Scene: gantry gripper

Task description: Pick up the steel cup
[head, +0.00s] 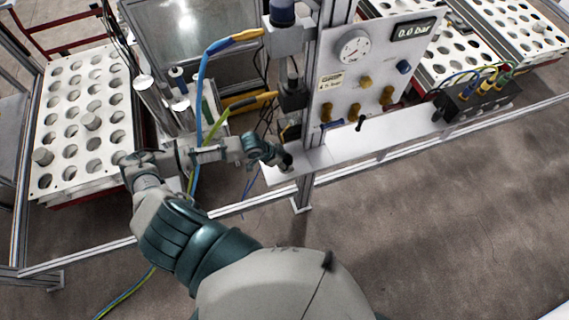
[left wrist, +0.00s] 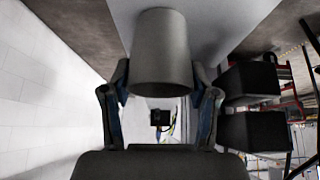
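The steel cup (left wrist: 162,50) is a plain grey, slightly tapered cup. It fills the upper middle of the left wrist view, with one rounded end toward the camera. The two fingers of my left gripper (left wrist: 162,82) stand on either side of it, spread about as wide as the cup and very close to its walls. Whether they press on it is not clear. In the head view my left gripper (head: 285,160) is at the left end of the pale shelf, and I cannot make out the cup there. My right gripper is not in view.
The pale shelf (head: 400,136) runs right from my left gripper, below a gauge panel (head: 372,75). A dark connector box (head: 478,97) sits at its right. Blue and yellow hoses (head: 203,85) hang beside my left arm. A perforated tray (head: 112,135) stands at left.

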